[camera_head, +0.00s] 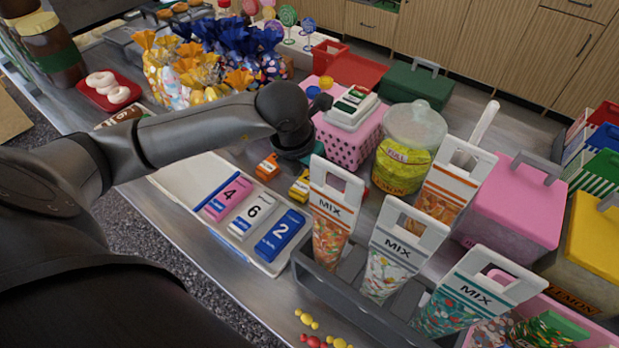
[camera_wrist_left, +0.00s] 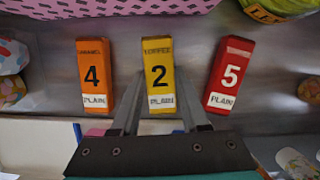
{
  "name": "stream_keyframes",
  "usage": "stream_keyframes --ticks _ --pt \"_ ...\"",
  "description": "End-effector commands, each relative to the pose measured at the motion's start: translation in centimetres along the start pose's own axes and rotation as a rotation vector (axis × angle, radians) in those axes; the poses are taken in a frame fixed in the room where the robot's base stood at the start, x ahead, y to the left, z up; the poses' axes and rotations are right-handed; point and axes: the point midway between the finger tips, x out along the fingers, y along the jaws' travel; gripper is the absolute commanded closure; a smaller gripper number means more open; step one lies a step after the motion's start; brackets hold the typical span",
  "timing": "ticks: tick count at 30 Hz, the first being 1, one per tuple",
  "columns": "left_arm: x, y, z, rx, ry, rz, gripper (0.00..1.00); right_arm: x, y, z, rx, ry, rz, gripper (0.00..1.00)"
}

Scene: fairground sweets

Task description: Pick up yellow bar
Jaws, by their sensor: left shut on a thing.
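The yellow bar (camera_wrist_left: 159,62), marked 2 and PLAIN, lies in the middle of the left wrist view. My left gripper (camera_wrist_left: 160,98) is shut on it, one finger along each long side. In the head view the yellow bar (camera_head: 300,186) shows partly below my dark left gripper (camera_head: 301,168), beyond the white tray. I cannot tell whether the bar touches the counter. An orange bar (camera_wrist_left: 95,72), marked 4, lies to its left, and a red bar (camera_wrist_left: 230,75), marked 5, to its right. My right gripper is not in view.
The white tray (camera_head: 184,186) holds pink, white and blue bars in front. A pink dotted box (camera_head: 349,143) stands just behind the gripper. A grey rack (camera_head: 358,296) with MIX bags and a sweet jar (camera_head: 404,150) stand to the right. Wrapped bags (camera_head: 190,75) crowd the back left.

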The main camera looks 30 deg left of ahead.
Motion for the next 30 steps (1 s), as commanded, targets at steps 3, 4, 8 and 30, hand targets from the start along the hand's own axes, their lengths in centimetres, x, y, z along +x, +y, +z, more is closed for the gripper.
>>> stream_keyframes --ticks 3,4,8,30 --pt "0.0 0.0 0.0 0.0 -0.001 0.0 0.98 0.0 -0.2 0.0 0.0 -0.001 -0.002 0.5" --pt "0.0 0.0 0.0 0.0 -0.001 0.0 1.0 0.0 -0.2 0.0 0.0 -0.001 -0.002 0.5" --pt "0.0 0.0 0.1 0.0 -0.002 0.0 1.0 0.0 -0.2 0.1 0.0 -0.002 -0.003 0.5" --pt "-8.2 0.0 2.7 0.001 -0.01 0.0 1.0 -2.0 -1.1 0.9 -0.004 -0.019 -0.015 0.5"
